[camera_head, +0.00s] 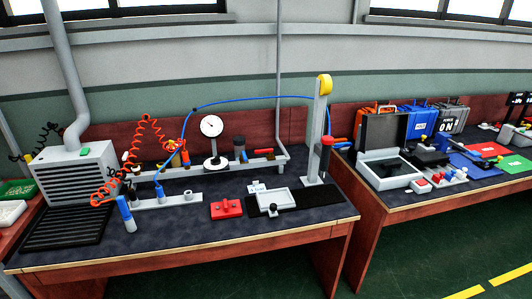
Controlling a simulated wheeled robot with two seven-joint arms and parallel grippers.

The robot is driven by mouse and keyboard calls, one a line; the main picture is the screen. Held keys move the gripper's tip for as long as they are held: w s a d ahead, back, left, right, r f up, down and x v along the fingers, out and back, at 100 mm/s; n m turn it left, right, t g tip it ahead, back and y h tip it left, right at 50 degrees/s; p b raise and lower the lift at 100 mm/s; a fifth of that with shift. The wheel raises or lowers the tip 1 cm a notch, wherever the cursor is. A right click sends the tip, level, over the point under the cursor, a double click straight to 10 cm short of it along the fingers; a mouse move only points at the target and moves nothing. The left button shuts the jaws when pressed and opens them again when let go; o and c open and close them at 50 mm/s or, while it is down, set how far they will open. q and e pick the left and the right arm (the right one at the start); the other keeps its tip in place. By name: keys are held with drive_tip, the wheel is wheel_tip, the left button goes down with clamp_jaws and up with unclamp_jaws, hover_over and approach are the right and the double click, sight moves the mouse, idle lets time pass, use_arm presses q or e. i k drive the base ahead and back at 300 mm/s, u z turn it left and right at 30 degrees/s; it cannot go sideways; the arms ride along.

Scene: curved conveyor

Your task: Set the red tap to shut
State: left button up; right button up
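A grey pipe-like rail (215,174) runs along the back of the left bench. A small red part (263,151), possibly the red tap's handle, shows near its right end beside a dark upright cylinder (240,147). It is too small to tell whether it stands open or shut. Yellow and red fittings (181,155) sit further left by the coiled orange hose. Neither of my grippers is in view.
A white dial gauge (211,128) stands at the rail. A blue hose (245,98) arches to a grey post (316,140). A red block (226,209) and a grey tray (277,201) lie in front. The front strip of the bench is clear.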

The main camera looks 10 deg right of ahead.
sight(270, 151)
drive_tip(key=u, duration=0.95)
drive_tip(key=k, duration=0.15)
drive_tip(key=z, duration=2.1)
drive_tip(key=i, duration=0.85)
drive_tip(key=u, duration=0.35)
drive_tip(key=i, duration=0.85)
drive_tip(key=u, duration=0.8)
